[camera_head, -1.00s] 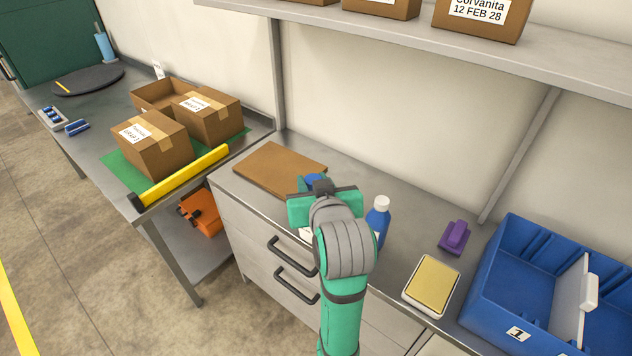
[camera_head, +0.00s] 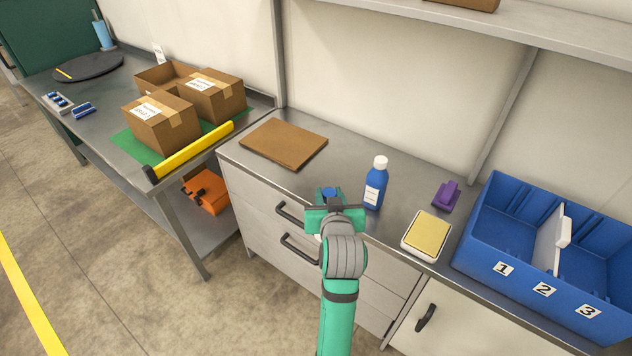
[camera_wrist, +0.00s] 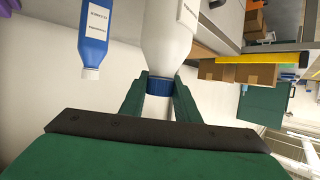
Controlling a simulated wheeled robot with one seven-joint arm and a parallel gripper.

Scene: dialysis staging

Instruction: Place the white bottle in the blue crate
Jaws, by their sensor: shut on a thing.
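In the wrist view my gripper (camera_wrist: 160,88) is shut on the blue cap of the white bottle (camera_wrist: 168,40), with one finger on each side of the cap. The bottle carries a white label. In the head view my gripper (camera_head: 331,197) is in front of the counter's near edge, and a blue cap shows at it; the bottle's body is mostly hidden behind my arm. The blue crate (camera_head: 478,250) stands on the counter at the right, with compartments marked 1, 2 and 3 and a white divider.
A blue bottle with a white cap (camera_head: 375,185) stands right of my gripper. A yellow-topped pad (camera_head: 427,236) and a purple object (camera_head: 446,195) lie between it and the crate. A brown board (camera_head: 284,143) lies at the counter's left. A shelf (camera_head: 480,22) overhangs the back.

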